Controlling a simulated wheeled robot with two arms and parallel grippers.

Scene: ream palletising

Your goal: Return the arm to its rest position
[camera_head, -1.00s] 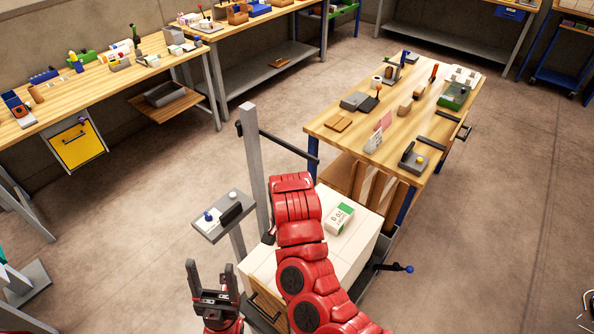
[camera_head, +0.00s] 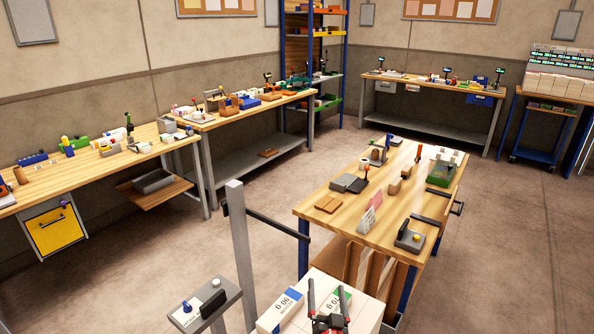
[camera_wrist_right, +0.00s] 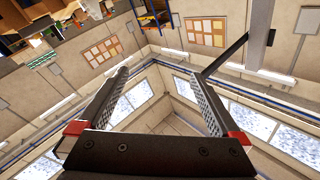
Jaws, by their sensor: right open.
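My right gripper (camera_head: 328,292) shows at the bottom of the head view, fingers pointing up, in front of the paper reams in the picture. In the right wrist view its two fingers (camera_wrist_right: 152,85) are apart with nothing between them, facing the upper walls and ceiling. Most of my right arm is out of the head view. A ream with a blue label (camera_head: 281,309) lies left of the gripper on a white stack. A ream with a green label (camera_head: 343,296) is partly hidden behind the fingers. My left gripper is not in view.
A grey post (camera_head: 239,255) and a small control box (camera_head: 205,305) stand left of the stack. A wooden workbench (camera_head: 335,230) with tools stands just beyond. More benches line the walls. The floor (camera_head: 130,280) at left is open.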

